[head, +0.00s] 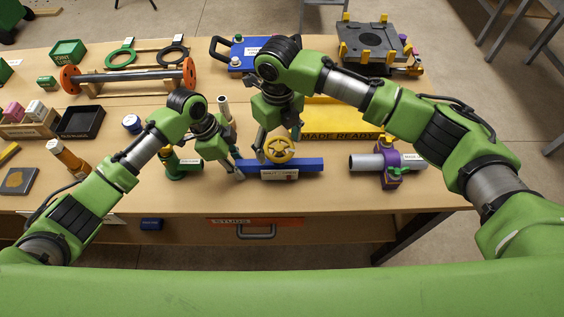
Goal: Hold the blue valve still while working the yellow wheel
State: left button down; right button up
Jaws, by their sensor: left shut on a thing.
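The blue valve (310,165) lies along the front middle of the table, a long blue body with a white label on its front. The yellow wheel (280,150) stands on top of it, spoked and facing me. My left gripper (237,170) is at the left end of the blue valve and is shut on it. The exact finger contact is small and partly hidden. My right gripper (279,136) points down just above the yellow wheel. Its fingers are spread apart, one toward the wheel's left side and one toward its right, and it appears to hold nothing.
A grey pipe in a purple clamp (390,170) stands right of the valve. A green stand (183,165) is to its left. A yellow "MADE READY" tray (345,115) lies behind. The table's front edge with a drawer handle (257,232) is close in front.

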jog(key=shift+r, duration=3)
notch_tip(320, 180, up, 12)
pick_arm(q)
jog(key=c, duration=1.6)
grip_release()
